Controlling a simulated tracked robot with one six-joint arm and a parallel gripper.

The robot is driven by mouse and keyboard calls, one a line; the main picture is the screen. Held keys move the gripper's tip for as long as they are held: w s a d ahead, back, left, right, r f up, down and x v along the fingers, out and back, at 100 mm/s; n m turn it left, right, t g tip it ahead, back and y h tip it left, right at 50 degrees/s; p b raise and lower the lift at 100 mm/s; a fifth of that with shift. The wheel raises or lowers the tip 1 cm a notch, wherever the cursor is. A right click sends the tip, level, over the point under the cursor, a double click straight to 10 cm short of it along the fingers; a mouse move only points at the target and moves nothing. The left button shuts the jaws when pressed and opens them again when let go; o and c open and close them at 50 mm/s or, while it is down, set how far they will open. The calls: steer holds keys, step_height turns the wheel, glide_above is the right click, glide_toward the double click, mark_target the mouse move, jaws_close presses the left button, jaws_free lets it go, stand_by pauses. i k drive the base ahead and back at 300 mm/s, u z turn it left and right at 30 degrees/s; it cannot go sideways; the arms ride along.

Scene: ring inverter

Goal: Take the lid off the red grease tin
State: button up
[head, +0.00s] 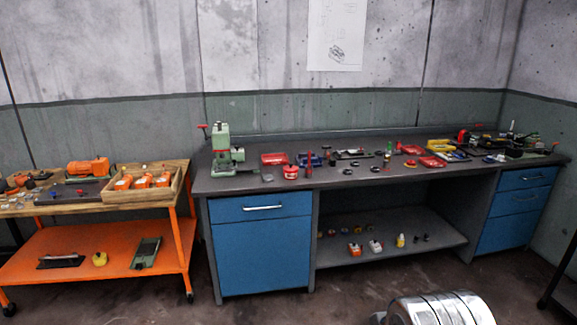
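A small round red container with a pale band (291,172), which looks like the red grease tin, stands near the front edge of the dark workbench (240,182), left of its middle. It is too small to tell whether the top is a separate lid. My gripper is not in view.
A green press (222,148) stands on the bench left of the tin, and a red tray (274,159) lies just behind it. Many small parts and tools cover the bench's right half. An orange cart (100,245) stands at left.

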mark_target(290, 168)
steer(key=u, duration=0.05)
steer(key=i, duration=2.1)
steer(key=u, duration=0.5)
steer(key=i, duration=1.2)
steer(key=u, duration=0.2)
